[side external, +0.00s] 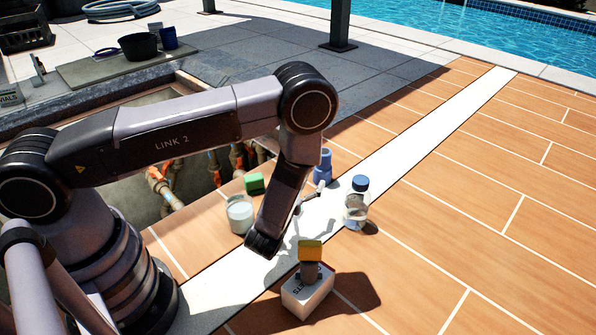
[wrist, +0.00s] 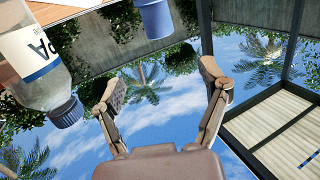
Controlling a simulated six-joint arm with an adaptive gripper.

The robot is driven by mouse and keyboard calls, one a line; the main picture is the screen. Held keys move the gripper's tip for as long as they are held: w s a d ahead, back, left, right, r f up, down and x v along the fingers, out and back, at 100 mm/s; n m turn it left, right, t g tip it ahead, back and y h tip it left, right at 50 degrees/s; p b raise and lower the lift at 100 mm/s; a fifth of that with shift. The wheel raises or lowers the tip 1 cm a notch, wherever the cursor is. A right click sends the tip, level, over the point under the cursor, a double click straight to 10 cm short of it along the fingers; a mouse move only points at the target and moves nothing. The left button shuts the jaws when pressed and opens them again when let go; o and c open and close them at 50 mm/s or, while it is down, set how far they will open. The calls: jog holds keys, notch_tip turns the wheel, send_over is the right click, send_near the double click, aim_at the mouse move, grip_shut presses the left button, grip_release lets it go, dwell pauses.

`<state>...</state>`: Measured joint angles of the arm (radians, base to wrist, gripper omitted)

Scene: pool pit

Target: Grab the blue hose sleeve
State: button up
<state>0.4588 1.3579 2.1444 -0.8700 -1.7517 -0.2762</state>
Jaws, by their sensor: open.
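The blue hose sleeve (side external: 323,169) stands upright on the tiles beyond my gripper in the side view. In the wrist view the sleeve (wrist: 156,18) shows at the top edge, partly cut off, beyond the fingertips and roughly between them in direction. My gripper (side external: 319,192) is partly hidden behind my forearm in the side view. In the wrist view my gripper (wrist: 161,82) has its fingers spread wide, with nothing between them. The sleeve is apart from both fingers.
A clear bottle with a blue cap (side external: 357,206) stands right of the sleeve. A jar (side external: 240,214) and a green block (side external: 254,184) are left. A white box (side external: 307,292) bears a grey piece and a yellow-topped block in front. An open pit with pipes (side external: 165,190) lies left; the right tiles are clear.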

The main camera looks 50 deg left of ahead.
aim_at(324, 151)
jog(key=x, duration=1.3)
jog(key=shift+w, duration=0.3)
jog(key=shift+c, duration=0.4)
jog(key=c, duration=1.2)
jog(key=shift+r, duration=0.1)
